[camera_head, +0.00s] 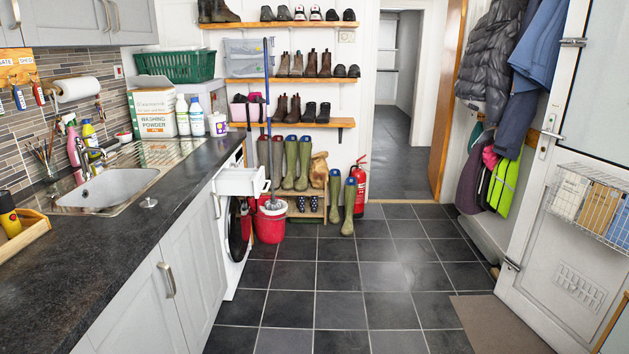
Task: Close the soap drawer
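The white soap drawer (238,182) sticks out, open, from the upper front of the washing machine (232,272). The machine stands under the far end of the dark worktop, past the grey cupboards. Its round dark door shows edge-on below the drawer. The drawer's inside is too small to make out well. Neither of my grippers is in view.
A red bucket (270,222) with a mop (267,125) stands just past the drawer. The dark worktop (110,235) and grey cupboards (190,255) run along the left. The tiled floor (350,285) in front is clear. A fire extinguisher (359,188) stands at the back.

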